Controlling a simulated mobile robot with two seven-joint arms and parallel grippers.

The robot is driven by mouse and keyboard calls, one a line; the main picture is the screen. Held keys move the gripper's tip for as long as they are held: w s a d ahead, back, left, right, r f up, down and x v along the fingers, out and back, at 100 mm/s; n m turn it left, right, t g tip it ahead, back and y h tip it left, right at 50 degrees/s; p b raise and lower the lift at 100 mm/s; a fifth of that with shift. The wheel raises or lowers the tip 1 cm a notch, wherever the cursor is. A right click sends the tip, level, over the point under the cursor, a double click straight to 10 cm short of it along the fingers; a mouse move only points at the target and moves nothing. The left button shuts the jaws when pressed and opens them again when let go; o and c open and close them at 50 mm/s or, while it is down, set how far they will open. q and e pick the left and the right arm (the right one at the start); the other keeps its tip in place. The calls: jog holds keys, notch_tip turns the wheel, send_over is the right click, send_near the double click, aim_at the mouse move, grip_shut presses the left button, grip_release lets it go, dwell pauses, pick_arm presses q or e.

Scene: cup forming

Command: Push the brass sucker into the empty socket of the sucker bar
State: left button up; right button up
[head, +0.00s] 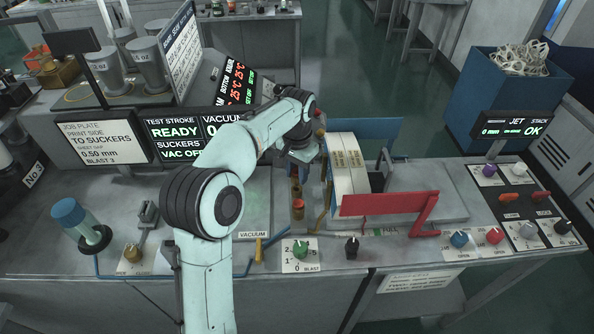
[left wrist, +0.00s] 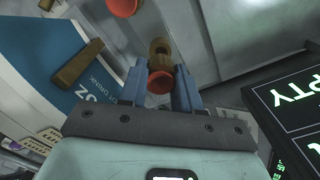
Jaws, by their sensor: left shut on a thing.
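My left gripper (left wrist: 160,88) is shut on the brass sucker (left wrist: 159,64), whose orange-red cup shows between the two blue fingers in the left wrist view. A brass part with a dark opening lies just beyond the cup; I cannot tell whether it is sucker body or socket. In the head view my left gripper (head: 304,153) is over the far end of the sucker bar (head: 298,215), and its fingertips are hard to make out. An orange-red cup (head: 299,204) shows on the bar. Whether the held sucker touches the socket is unclear. My right gripper is out of view.
A stack of white cartons or blanks (head: 347,165) stands close right of the gripper. A red angled guard (head: 390,204) is further right. Display screens (head: 180,140) stand behind my arm. Knobs, such as a green one (head: 300,249), line the front edge.

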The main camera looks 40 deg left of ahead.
aim_at(297, 174)
pick_arm(q)
jog(key=shift+f, duration=0.2)
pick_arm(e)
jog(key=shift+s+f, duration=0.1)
pick_arm(q)
jog(key=shift+f, duration=0.35)
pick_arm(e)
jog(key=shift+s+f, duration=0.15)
pick_arm(q)
jog(key=shift+f+b, duration=0.55)
jog(key=shift+f, duration=0.6)
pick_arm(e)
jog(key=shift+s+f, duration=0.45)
pick_arm(q)
jog(key=o, duration=1.1)
